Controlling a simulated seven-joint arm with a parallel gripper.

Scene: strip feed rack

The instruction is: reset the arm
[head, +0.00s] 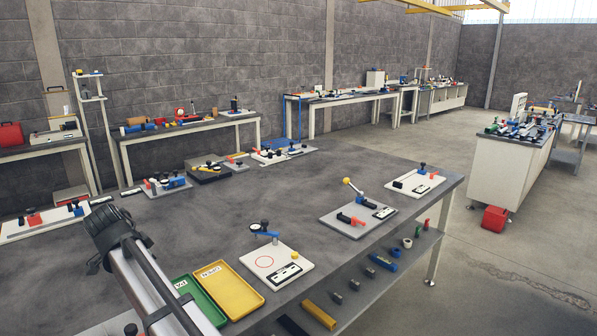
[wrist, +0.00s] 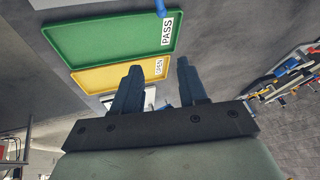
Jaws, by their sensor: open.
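My gripper (wrist: 158,66) shows in the wrist view with two dark fingers apart and nothing between them. Beyond the fingertips lie the yellow tray labelled OPEN (wrist: 105,78) and the green tray labelled PASS (wrist: 100,38). In the head view the yellow tray (head: 236,292) and green tray (head: 203,304) lie side by side on the grey bench. Right of them is a white plate (head: 285,255) with a red ring, a black-and-white strip piece and a blue arm (head: 265,234) with a black knob. I cannot make out my gripper's fingers in the head view.
A grey-based fixture (head: 345,228) with a yellow-knobbed lever and a white-plated fixture (head: 415,182) stand farther right. Several fixtures line the bench's far side. A lower shelf (head: 365,285) holds small parts. The bench's middle (head: 250,200) is clear.

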